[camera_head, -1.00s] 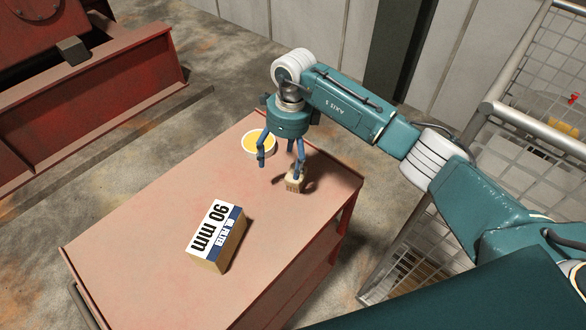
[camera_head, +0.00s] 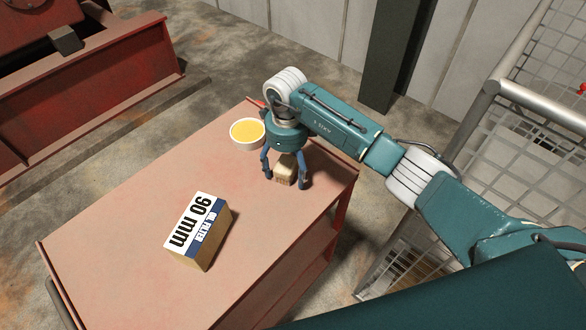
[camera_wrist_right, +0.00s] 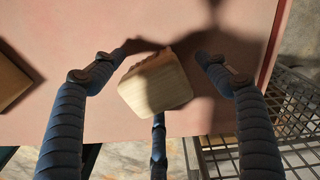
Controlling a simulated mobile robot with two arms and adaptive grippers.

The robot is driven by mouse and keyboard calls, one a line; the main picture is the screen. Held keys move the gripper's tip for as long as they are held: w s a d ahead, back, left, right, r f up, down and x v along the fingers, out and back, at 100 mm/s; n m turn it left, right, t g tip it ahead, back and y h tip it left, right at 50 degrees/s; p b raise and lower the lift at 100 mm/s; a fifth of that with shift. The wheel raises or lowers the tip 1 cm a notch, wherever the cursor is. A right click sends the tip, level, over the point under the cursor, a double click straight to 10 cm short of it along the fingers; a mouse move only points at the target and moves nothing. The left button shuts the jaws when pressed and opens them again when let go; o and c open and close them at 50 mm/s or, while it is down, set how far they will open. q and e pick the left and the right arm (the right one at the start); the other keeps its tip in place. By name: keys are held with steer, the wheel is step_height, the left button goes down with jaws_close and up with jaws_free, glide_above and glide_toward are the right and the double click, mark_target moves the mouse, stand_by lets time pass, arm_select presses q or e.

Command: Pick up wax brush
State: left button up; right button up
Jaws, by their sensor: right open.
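The wax brush (camera_head: 286,166) looks like a pale wooden block with a lighter face. It is on the red cart's top near the right edge. My right gripper (camera_head: 285,182) points down over it, open, with blue fingers on either side of the block. In the right wrist view the brush (camera_wrist_right: 155,84) lies between the open fingers (camera_wrist_right: 164,54), with gaps to both side fingers. A third finger shows below it, and I cannot tell whether that finger touches. My left gripper is out of view.
A white bowl of yellow stuff (camera_head: 247,133) stands left of the right gripper. A box marked 90 mm (camera_head: 200,230) lies nearer on the cart top (camera_head: 120,255). A mesh cage with a rail (camera_head: 540,106) stands at right. The cart's left part is clear.

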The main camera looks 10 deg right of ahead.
steer(key=shift+w+f, duration=0.1)
steer(key=shift+f, duration=0.05)
steer(key=shift+a, duration=0.25)
steer(key=shift+c, duration=0.5)
steer(key=shift+a, duration=0.1)
steer(key=c, duration=1.5)
steer(key=shift+o, duration=0.2)
